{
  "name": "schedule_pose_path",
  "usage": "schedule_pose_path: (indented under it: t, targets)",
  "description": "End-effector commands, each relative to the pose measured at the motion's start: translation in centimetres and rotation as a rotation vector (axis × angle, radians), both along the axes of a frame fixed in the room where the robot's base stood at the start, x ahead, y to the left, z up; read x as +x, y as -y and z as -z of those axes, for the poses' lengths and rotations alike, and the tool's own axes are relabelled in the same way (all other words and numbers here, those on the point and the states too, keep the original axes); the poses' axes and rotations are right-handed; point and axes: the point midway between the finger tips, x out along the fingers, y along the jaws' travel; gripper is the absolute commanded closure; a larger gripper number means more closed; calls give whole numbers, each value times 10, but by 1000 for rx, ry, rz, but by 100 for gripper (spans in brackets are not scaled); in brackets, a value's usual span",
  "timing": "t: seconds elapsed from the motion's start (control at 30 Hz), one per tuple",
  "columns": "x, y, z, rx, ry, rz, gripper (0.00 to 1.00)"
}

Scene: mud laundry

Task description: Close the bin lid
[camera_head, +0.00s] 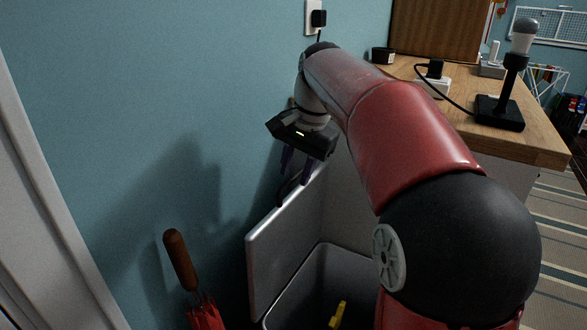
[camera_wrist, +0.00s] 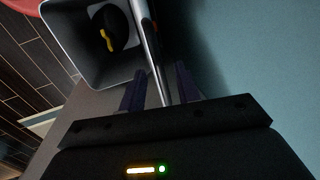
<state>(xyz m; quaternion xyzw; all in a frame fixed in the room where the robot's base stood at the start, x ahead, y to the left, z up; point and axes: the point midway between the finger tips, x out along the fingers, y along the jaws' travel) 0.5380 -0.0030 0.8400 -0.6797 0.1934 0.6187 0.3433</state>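The grey bin (camera_head: 322,252) stands below my arm, beside the wooden counter. Its lid (camera_head: 275,250) is open and stands nearly upright near the blue wall. My gripper (camera_head: 296,170) is at the lid's upper edge, pointing down. In the wrist view, the lid (camera_wrist: 152,50) shows edge-on between the two fingers of my gripper (camera_wrist: 160,85). The fingers are apart, with gaps beside the lid; whether either touches it is hard to tell. The bin's open mouth (camera_wrist: 66,58) also shows there. My arm hides part of the bin in the head view.
A yellow item (camera_head: 338,315) lies inside the bin. A red umbrella with a brown handle (camera_head: 180,260) stands left of the lid. The wooden counter (camera_head: 535,140) holds a black-based lamp (camera_head: 500,112). The blue wall (camera_head: 150,100) is close behind my gripper.

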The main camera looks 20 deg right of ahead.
Motion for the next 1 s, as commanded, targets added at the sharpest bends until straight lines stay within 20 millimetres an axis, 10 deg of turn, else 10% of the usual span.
schedule_pose_path:
  t: [0.17,0.4,1.0]
  targets:
    - [0,0,0,0,0,-1,70]
    - [0,0,0,0,0,-1,100]
    - [-6,18,5,48,49,5,100]
